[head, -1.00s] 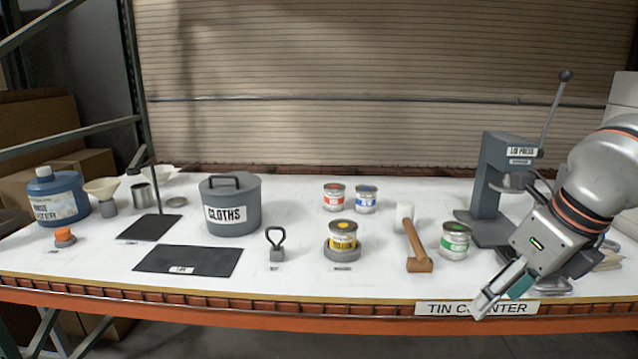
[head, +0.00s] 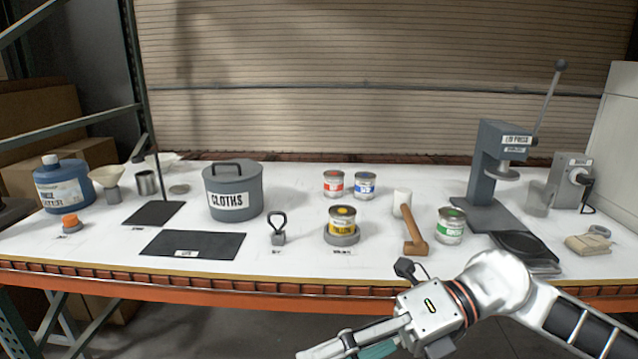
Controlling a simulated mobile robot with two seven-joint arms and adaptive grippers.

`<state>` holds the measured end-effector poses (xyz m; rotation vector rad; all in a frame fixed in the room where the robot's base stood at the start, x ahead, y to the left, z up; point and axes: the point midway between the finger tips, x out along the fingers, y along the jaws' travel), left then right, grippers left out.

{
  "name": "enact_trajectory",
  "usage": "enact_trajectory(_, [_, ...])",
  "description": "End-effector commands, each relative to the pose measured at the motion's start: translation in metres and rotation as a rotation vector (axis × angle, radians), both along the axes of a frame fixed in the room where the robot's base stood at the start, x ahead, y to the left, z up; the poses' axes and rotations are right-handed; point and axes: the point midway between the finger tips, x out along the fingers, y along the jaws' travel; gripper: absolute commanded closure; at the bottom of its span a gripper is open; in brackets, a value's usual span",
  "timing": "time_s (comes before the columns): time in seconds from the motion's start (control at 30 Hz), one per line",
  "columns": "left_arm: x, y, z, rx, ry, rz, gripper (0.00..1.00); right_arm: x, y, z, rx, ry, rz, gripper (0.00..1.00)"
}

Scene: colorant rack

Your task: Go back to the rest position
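My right gripper (head: 345,346) is at the bottom of the head view, in front of the table's front edge and below the tabletop in the picture. Its arm comes in from the right. One long finger and a teal pad show, partly cut by the lower frame edge, so I cannot tell whether it is open or shut. I see nothing held in it. My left gripper is not in view.
The table (head: 300,262) holds a yellow tin (head: 342,220) on a grey base, a mallet (head: 414,232), a green tin (head: 450,226), a lid press (head: 497,165), a cloths pot (head: 232,192) and a blue bottle (head: 62,186). Open floor lies in front.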

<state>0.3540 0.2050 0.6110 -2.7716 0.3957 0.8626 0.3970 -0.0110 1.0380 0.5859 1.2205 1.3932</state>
Motion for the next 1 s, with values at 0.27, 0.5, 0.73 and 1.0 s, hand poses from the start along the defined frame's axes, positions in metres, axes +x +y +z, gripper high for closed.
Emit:
enact_trajectory(0.27, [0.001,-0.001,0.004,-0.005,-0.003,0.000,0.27,0.022,0.028,0.033,0.451,0.365,-0.201,0.47])
enact_trajectory(0.5, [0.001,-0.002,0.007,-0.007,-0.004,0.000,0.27,0.081,-0.001,0.007,0.743,0.716,-0.524,0.47])
enact_trajectory(0.73, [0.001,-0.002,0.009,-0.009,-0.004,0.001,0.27,0.122,-0.061,-0.093,0.904,1.079,-0.932,0.47])
enact_trajectory(1.0, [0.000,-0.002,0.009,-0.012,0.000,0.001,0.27,0.080,-0.139,-0.273,0.914,1.503,-1.464,0.47])
